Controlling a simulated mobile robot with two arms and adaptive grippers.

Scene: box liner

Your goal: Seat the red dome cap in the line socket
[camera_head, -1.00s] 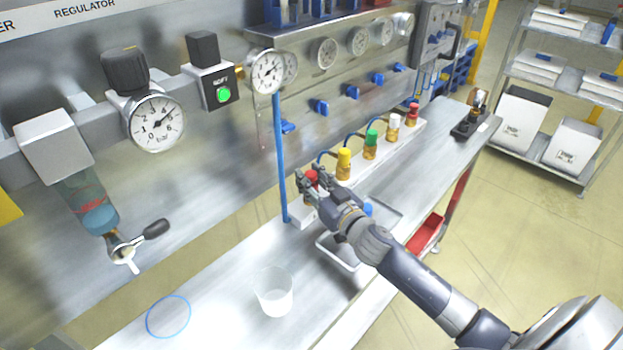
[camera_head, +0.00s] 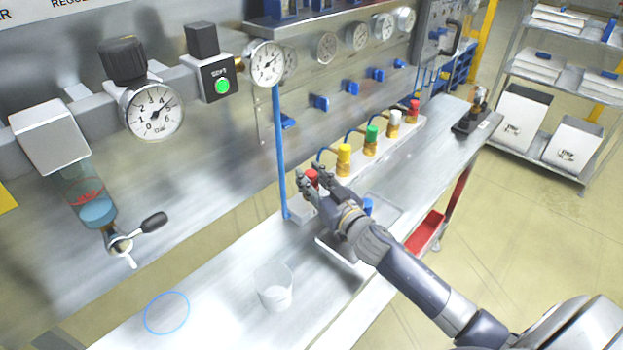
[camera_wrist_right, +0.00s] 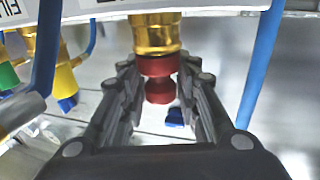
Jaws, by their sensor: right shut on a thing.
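The red dome cap (camera_head: 311,175) is at the near end of the line rail, between the fingertips of my right gripper (camera_head: 318,182). In the right wrist view, the red cap (camera_wrist_right: 158,67) is between the two dark fingers of my right gripper (camera_wrist_right: 160,92). A brass socket (camera_wrist_right: 156,34) lines up with the red cap and appears to meet it; how deep they engage cannot be told. In the head view my fingers hide most of this socket. My left gripper is not in view.
Yellow (camera_head: 344,152), green (camera_head: 371,133), white (camera_head: 394,117) and another red cap (camera_head: 413,105) stand on brass fittings along the rail. A tray (camera_head: 385,212) lies beside my right arm. A clear cup (camera_head: 273,288) stands on the bench. A blue hose (camera_head: 280,150) runs close by.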

